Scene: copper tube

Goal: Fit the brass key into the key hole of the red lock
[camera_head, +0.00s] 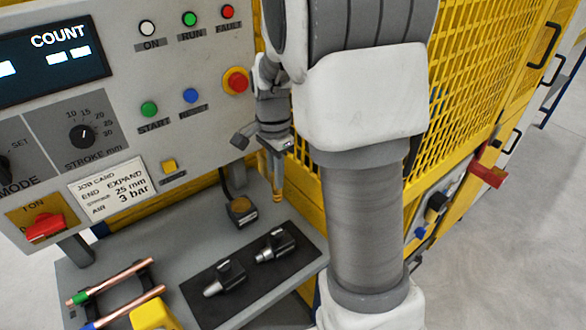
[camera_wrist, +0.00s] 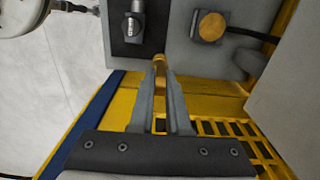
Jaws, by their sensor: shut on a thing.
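My gripper (camera_head: 275,160) points down in front of the grey control panel, left of my arm. It is shut on a small brass-coloured piece, likely the brass key (camera_head: 278,196), whose end sticks out below the fingertips. In the wrist view my gripper (camera_wrist: 160,85) holds the brass key (camera_wrist: 160,66) between its two fingertips. A red block (camera_head: 488,175) on the yellow guard at the right may be the red lock; no key hole can be made out on it. The gripper is well to the left of this block, with my arm between them.
A bench below the gripper bears a black mat (camera_head: 222,295) with two dark tools, copper tubes (camera_head: 108,282) and a button box (camera_head: 240,210). The yellow mesh guard (camera_head: 475,75) stands behind my arm. The panel has a red switch (camera_head: 45,228). Floor at right is clear.

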